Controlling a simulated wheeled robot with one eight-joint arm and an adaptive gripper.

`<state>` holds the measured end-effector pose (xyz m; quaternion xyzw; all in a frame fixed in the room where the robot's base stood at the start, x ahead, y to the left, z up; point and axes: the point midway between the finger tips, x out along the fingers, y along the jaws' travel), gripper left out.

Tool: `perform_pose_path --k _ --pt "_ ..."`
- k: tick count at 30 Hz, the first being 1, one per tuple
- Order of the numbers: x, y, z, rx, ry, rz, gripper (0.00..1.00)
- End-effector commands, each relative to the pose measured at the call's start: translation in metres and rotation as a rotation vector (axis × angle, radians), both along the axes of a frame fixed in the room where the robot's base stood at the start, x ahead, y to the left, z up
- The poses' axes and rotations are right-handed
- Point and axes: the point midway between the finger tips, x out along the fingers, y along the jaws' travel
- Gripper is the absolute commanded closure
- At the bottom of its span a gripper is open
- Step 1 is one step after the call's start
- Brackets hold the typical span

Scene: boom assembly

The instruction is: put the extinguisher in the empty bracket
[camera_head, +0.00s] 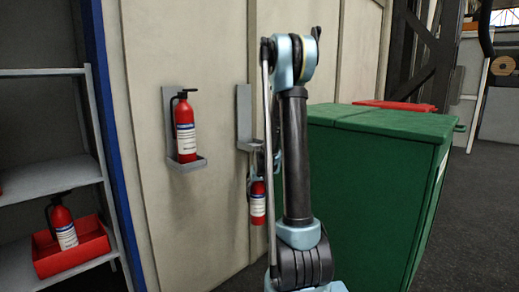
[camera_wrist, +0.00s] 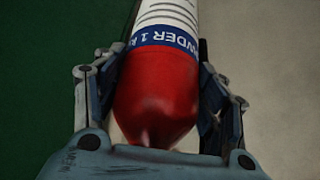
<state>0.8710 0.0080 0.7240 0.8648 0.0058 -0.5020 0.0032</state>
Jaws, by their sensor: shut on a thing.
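A red extinguisher (camera_head: 258,205) with a white and blue label is held by my gripper. In the wrist view its red end (camera_wrist: 157,95) lies between the two fingers of my gripper (camera_wrist: 157,75), which is shut on it. In the head view it hangs roughly upright, low and in front of the wall. The empty grey bracket (camera_head: 243,115) is on the wall above it, and my arm partly covers the bracket's shelf. My gripper is mostly hidden behind my arm in the head view.
A second wall bracket (camera_head: 187,165) to the left holds another extinguisher (camera_head: 185,130). A shelf unit (camera_head: 45,72) at far left has a red tray (camera_head: 75,262) with an extinguisher in it. A large green bin (camera_head: 375,190) stands close on the right.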

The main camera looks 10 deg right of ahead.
Motion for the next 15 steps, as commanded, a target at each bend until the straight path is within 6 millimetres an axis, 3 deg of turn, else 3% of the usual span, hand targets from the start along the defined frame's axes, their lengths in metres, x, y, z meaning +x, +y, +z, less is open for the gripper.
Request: perform_pose_path --k 15 --pt "0.0008 -0.0119 0.0049 0.0 -0.001 -0.022 1.0"
